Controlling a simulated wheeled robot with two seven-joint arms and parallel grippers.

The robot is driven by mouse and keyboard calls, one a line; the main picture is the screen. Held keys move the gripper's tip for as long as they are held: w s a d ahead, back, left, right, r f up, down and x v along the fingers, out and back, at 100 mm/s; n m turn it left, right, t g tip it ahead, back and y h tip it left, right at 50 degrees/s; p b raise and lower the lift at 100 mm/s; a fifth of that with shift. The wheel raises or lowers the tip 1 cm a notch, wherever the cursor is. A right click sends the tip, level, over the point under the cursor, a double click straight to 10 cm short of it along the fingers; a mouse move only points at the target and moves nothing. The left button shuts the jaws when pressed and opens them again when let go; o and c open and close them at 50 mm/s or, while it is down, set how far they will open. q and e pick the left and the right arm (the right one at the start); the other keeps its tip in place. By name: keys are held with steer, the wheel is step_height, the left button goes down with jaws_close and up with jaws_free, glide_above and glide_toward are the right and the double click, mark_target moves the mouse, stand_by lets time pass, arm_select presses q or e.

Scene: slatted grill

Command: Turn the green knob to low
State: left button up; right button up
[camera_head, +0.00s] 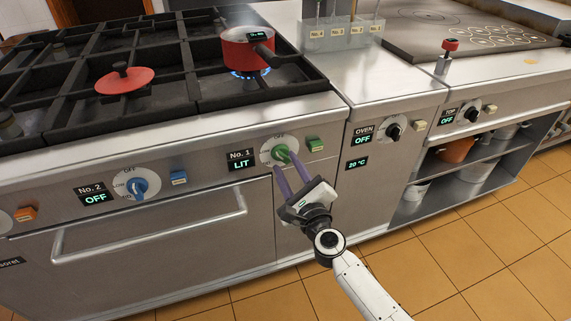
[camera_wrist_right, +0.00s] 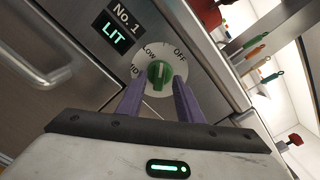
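The green knob (camera_head: 280,152) sits on a white dial on the stove's front panel, beside the "No. 1" display (camera_head: 241,161) reading LIT. In the right wrist view the green knob (camera_wrist_right: 160,73) shows with the dial words Low, OFF and part of MID around it. My right gripper (camera_head: 287,161) reaches it from below right. Its two purple fingers (camera_wrist_right: 159,92) are spread, one to each side of the knob's lower part. I cannot tell whether they touch it. My left gripper is not in view.
A red pot (camera_head: 248,50) stands over a blue flame. A red lid (camera_head: 124,79) lies on the grates. A blue knob (camera_head: 137,188) and an oven handle (camera_head: 150,228) are left of my gripper. A green button (camera_head: 315,145) is just right of the green knob.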

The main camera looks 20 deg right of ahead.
steer(key=shift+w, duration=0.9)
jaws_close()
steer(key=shift+n, duration=0.4)
steer(key=shift+n+p, duration=0.4)
steer(key=shift+n, duration=0.5)
steer(key=shift+a+n+p, duration=0.1)
steer(key=shift+n+p, duration=0.2)
steer(key=shift+n, duration=0.9)
steer(key=shift+f+n+p, duration=0.15)
steer(key=shift+n+p, duration=0.15)
steer(key=shift+n, duration=1)
